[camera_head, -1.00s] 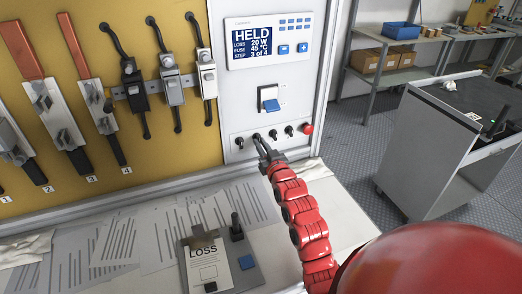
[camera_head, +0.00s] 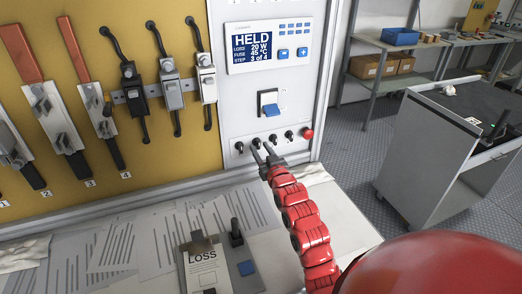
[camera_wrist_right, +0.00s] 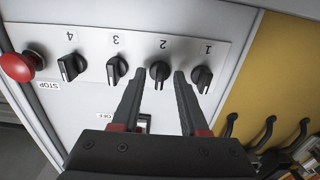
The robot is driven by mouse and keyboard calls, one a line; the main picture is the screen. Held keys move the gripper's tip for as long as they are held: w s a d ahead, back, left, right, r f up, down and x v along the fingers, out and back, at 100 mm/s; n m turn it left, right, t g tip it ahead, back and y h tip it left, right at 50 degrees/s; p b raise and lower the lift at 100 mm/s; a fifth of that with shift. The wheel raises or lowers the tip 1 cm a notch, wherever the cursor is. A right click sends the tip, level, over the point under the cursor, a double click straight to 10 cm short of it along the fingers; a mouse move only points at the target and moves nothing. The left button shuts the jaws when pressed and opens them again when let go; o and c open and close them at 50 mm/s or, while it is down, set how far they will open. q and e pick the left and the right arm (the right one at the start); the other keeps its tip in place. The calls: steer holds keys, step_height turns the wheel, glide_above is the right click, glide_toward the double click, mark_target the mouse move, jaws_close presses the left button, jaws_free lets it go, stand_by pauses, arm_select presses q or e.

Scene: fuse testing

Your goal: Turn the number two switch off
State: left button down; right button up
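The switch also shows in the head view (camera_head: 256,143). My right gripper (camera_wrist_right: 160,76) is open, its dark fingertips on either side of this knob with a visible gap on each side. In the head view my right gripper (camera_head: 261,149) is at the panel's lower part. My left gripper is not in view.
Knobs one (camera_wrist_right: 202,79), three (camera_wrist_right: 114,70) and four (camera_wrist_right: 70,67) sit close by. A red STOP button (camera_head: 307,134) ends the row. Above are a blue-handled switch (camera_head: 271,107) and a display reading HELD, step 3 of 4 (camera_head: 254,47).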

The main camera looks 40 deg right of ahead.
steer(key=shift+s, duration=0.1)
steer(key=p+v, duration=0.1)
steer(key=v, duration=1.6)
steer(key=shift+s, duration=0.15)
steer(key=shift+f, duration=0.1)
